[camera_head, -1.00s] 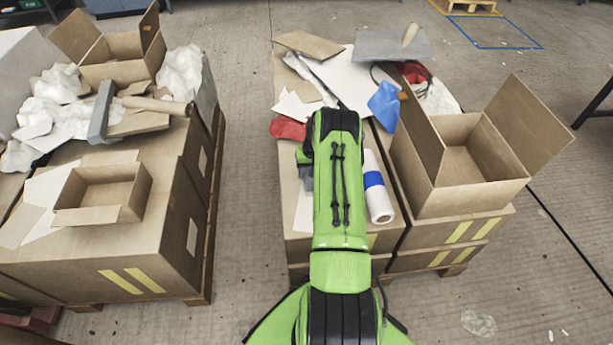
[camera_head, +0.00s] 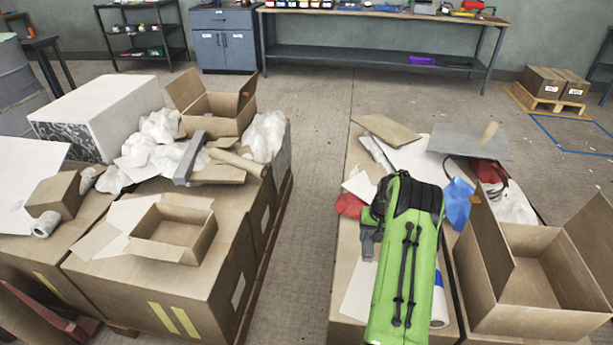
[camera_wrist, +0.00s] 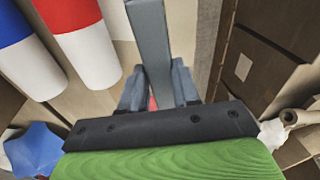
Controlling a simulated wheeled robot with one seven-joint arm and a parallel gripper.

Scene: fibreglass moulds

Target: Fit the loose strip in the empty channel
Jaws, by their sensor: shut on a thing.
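In the wrist view, my gripper (camera_wrist: 157,88) is shut on a straight grey strip (camera_wrist: 150,38), which stands out past the fingertips toward the top edge. Its held end is partly hidden between the fingers. In the head view, my gripper (camera_head: 367,240) shows only as a small grey part beside my green arm, low over the right pallet stack; the strip cannot be made out there. I cannot make out the empty channel in either view. A similar grey bar (camera_head: 189,158) lies among scraps on the left stack.
The right stack holds an open carton (camera_head: 530,310), a blue cloth (camera_head: 458,203), a red cloth (camera_head: 350,205) and a grey plate (camera_head: 468,141). The left stack holds a small open box (camera_head: 173,234), a larger carton (camera_head: 215,113) and a cardboard tube (camera_head: 238,161). Bare floor (camera_head: 305,215) runs between the stacks.

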